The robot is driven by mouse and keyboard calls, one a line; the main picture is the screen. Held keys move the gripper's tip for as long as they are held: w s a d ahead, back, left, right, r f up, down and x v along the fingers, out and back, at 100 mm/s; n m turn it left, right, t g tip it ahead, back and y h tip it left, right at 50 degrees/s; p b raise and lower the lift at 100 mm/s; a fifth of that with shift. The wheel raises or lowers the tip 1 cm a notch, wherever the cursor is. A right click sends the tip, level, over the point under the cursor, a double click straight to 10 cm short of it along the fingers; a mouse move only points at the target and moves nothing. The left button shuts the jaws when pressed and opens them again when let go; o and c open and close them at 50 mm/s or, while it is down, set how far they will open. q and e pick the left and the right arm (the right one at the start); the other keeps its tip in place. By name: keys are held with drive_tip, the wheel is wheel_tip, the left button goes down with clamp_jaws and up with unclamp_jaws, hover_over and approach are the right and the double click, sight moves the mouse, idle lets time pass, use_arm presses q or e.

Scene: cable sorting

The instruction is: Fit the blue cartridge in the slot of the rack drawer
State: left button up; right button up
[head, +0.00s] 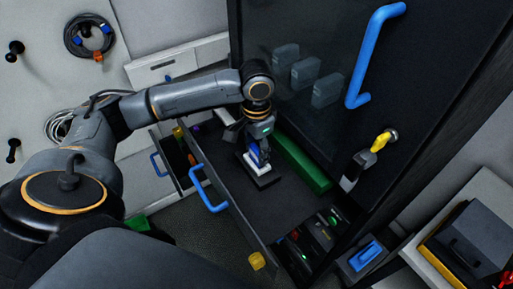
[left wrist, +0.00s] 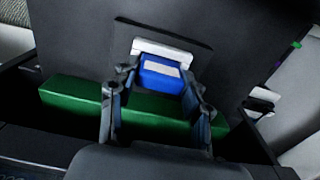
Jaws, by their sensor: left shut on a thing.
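The blue cartridge (head: 253,150) is between the fingers of my left gripper (head: 257,152), over the open rack drawer (head: 225,175). In the left wrist view the cartridge (left wrist: 161,74) is blue with a pale label, and my left gripper (left wrist: 160,88) is shut on it. A white slot piece (head: 260,167) on a dark base plate stands on the drawer floor right at the cartridge. The white piece (left wrist: 165,49) shows just beyond the cartridge in the left wrist view. I cannot tell how deep the cartridge sits in it. My right gripper is not in view.
A green bar (head: 302,165) lies along the drawer's back. Black modules with small lights (head: 318,232) stand at its right end. The drawer has a blue handle (head: 206,191). A dark glass door with a blue handle (head: 372,60) rises behind. A smaller open drawer (head: 172,160) is at left.

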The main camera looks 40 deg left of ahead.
use_arm(q)
drive_tip(key=shift+f, duration=0.4)
idle(0.3)
drive_tip(key=o, duration=1.1)
drive_tip(key=o, duration=0.5)
drive_tip(key=shift+r, duration=3.55)
